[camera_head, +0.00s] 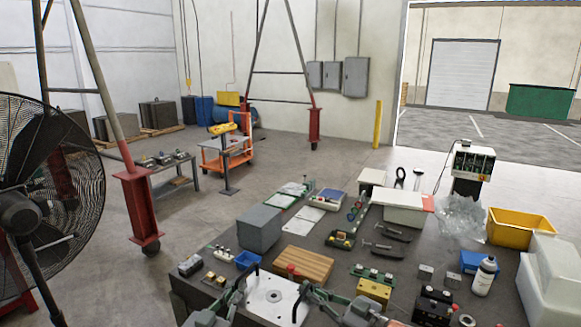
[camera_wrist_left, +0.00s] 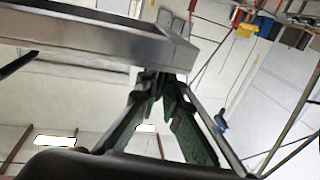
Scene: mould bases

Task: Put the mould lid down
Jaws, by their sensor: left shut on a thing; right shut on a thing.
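The mould lid (camera_head: 272,299), a pale flat plate with a round feature in its middle, is at the near edge of the dark workbench in the head view. Its metal side (camera_wrist_left: 90,42) fills the upper left of the left wrist view. My left gripper (camera_head: 241,286) is shut at the lid's left side, where a dark handle shows. My left fingers (camera_wrist_left: 162,82) meet beside the lid's edge. My right gripper (camera_head: 304,290) is shut at the lid's right side, by another dark handle. The lid hides what is under it, so its height above the bench is unclear.
A wooden block (camera_head: 303,264) lies just behind the lid, with a grey box (camera_head: 260,228) further back. A yellow block (camera_head: 374,290) and a white bottle (camera_head: 484,276) stand to the right. Small parts and a blue tray (camera_head: 247,259) lie to the left. The bench is crowded.

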